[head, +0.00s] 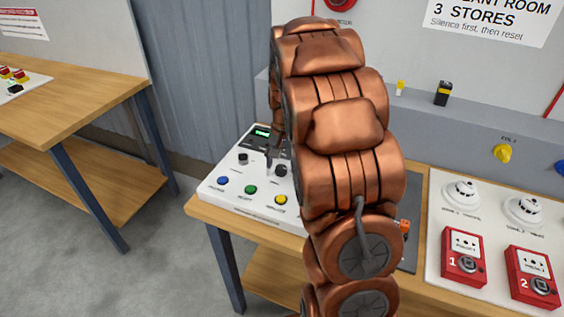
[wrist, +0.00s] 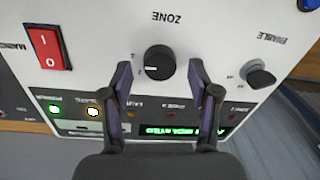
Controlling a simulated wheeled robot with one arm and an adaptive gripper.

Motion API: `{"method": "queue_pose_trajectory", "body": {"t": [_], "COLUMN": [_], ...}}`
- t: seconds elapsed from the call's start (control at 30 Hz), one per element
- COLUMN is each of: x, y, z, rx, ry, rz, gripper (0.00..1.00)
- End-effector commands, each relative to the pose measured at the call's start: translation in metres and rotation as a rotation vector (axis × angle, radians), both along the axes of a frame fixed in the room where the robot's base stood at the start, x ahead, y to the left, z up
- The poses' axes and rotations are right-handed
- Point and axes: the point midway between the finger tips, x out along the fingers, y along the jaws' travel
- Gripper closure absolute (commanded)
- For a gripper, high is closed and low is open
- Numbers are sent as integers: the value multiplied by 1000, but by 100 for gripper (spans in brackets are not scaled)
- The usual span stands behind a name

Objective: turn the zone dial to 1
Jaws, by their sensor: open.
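The zone dial (wrist: 159,63) is a round black knob on the white panel, with the word ZONE printed upside down beyond it in the wrist view. A small pale mark shows on its lower left side, near small print too blurred to read surely. In the head view the dial (head: 281,170) is partly hidden by my gripper. My gripper (wrist: 160,74) is open, its fingertips on either side of the dial's near edge with a gap on both sides. In the head view my gripper (head: 273,156) hangs over the panel, mostly behind my arm.
The panel (head: 228,177) also has a red rocker switch (wrist: 48,47), an enable key knob (wrist: 260,76), a lit green display (wrist: 184,132) and coloured buttons (head: 251,189). Red call points (head: 463,256) and detectors (head: 460,192) stand to the right. Another table (head: 75,85) is at left.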

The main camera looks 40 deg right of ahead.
Motion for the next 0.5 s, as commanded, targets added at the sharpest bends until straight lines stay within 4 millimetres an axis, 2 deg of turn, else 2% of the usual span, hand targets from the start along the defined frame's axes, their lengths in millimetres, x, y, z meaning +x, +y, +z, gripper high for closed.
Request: {"method": "queue_pose_trajectory", "body": {"t": [0.17, 0.4, 0.5], "x": [0, 0, 0], "y": [0, 0, 0], "z": [-8, -9, -9], "rx": [0, -1, 0], "ry": [0, -1, 0], "rz": [0, 0, 0], "gripper": [39, 39, 47]}}
